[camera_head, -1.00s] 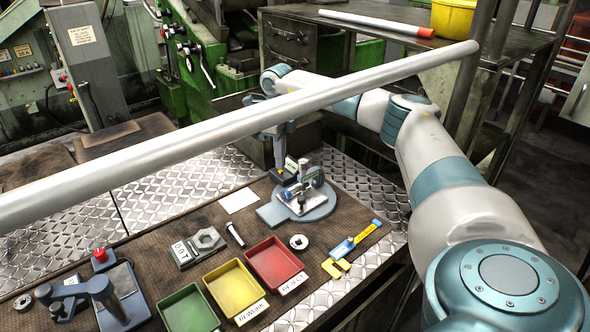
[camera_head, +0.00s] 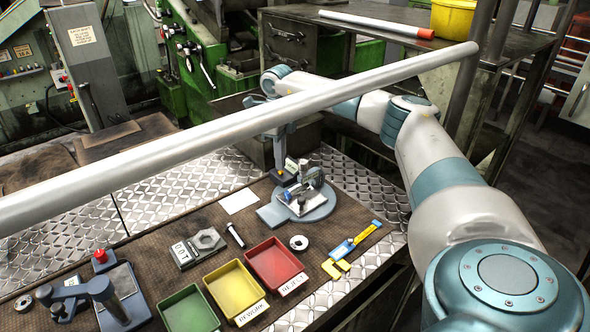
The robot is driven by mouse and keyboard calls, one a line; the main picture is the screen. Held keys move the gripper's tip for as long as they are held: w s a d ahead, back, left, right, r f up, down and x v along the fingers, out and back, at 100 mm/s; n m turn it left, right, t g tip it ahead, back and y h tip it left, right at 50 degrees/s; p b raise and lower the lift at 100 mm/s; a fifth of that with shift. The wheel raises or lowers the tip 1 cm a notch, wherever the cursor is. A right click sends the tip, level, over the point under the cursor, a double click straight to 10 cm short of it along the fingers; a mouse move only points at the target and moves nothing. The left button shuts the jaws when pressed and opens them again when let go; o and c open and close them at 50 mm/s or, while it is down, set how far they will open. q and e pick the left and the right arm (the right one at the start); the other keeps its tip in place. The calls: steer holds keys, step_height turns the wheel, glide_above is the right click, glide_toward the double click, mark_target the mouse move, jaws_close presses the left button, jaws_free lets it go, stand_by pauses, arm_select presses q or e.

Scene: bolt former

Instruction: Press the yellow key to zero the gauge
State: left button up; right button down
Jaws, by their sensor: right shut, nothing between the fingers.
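The gauge stand (camera_head: 318,208), with a grey round base and a dial, stands on the brown mat near the bench's far edge. My right gripper (camera_head: 280,170) points down at the left of the gauge's upright parts, its fingers shut and empty. The tip is at or just above the small dark block on the gauge's left side; I cannot tell whether it touches. The yellow key is small and largely hidden by the fingertips there. My left gripper is not in view.
A thick pale bar (camera_head: 180,152) crosses the view in front of my right wrist. Green (camera_head: 188,310), yellow (camera_head: 234,290) and red (camera_head: 275,264) trays sit nearer, with a blue-yellow tool (camera_head: 352,240) to their right. A white card (camera_head: 239,201) lies left of the gauge.

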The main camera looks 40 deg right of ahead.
steer(key=shift+f+b, duration=0.4)
steer(key=shift+f, duration=0.35)
stand_by(0.7)
steer(key=shift+r, duration=0.1)
step_height(320, 180, up, 9)
steer(key=p, duration=0.6)
stand_by(0.6)
steer(key=shift+s+a, duration=0.1)
stand_by(0.3)
steer(key=s+a, duration=0.4)
steer(key=s, duration=0.1)
steer(key=shift+a+p, duration=0.2)
steer(key=shift+p, duration=0.1)
stand_by(0.3)
stand_by(0.4)
